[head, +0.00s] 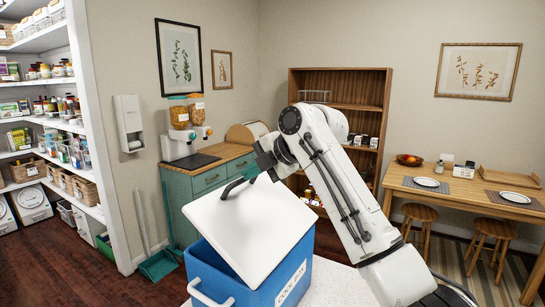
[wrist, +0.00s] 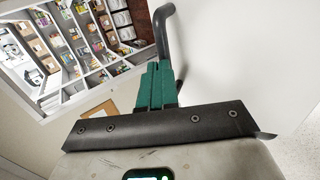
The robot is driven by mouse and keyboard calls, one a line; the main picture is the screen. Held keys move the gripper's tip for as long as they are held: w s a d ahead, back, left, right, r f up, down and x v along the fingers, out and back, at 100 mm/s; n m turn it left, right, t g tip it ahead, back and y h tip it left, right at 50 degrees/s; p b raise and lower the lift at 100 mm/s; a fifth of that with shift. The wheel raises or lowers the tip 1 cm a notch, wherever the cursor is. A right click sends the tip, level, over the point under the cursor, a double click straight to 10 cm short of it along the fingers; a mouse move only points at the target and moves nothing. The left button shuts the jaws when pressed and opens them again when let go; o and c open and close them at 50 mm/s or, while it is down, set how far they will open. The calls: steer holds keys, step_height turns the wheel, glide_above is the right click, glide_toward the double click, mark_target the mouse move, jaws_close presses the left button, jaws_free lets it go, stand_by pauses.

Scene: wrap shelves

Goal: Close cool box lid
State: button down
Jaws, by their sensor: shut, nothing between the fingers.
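The blue cool box (head: 245,285) stands low in the middle of the head view, with a white handle on its left side. Its white lid (head: 250,228) is raised and tilted above the box; dark space shows under its left edge. In the wrist view the lid's pale surface (wrist: 240,60) fills the upper right. My gripper (head: 258,168) is at the lid's upper edge. In the wrist view its green fingers (wrist: 160,82) are together and empty.
A teal cabinet (head: 192,205) with cereal dispensers stands behind the box to the left. White pantry shelves (head: 85,170) line the far left. A wooden table (head: 460,192) with plates and stools stands at right. A teal dustpan (head: 158,265) is on the floor.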

mark_target(237, 188)
steer(key=x, duration=0.3)
steer(key=f+x, duration=0.1)
steer(key=x, duration=0.2)
steer(key=b+x, duration=0.1)
steer(key=x, duration=0.2)
steer(key=shift+s+d+f, duration=0.2)
steer(key=shift+s+d, duration=0.05)
steer(key=shift+s, duration=0.1)
steer(key=shift+w+a+f, duration=0.15)
steer(key=shift+a+f, duration=0.05)
steer(key=shift+f, duration=0.25)
steer(key=shift+w+a+f, duration=0.1)
steer(key=shift+a+f, duration=0.05)
steer(key=shift+f, duration=0.25)
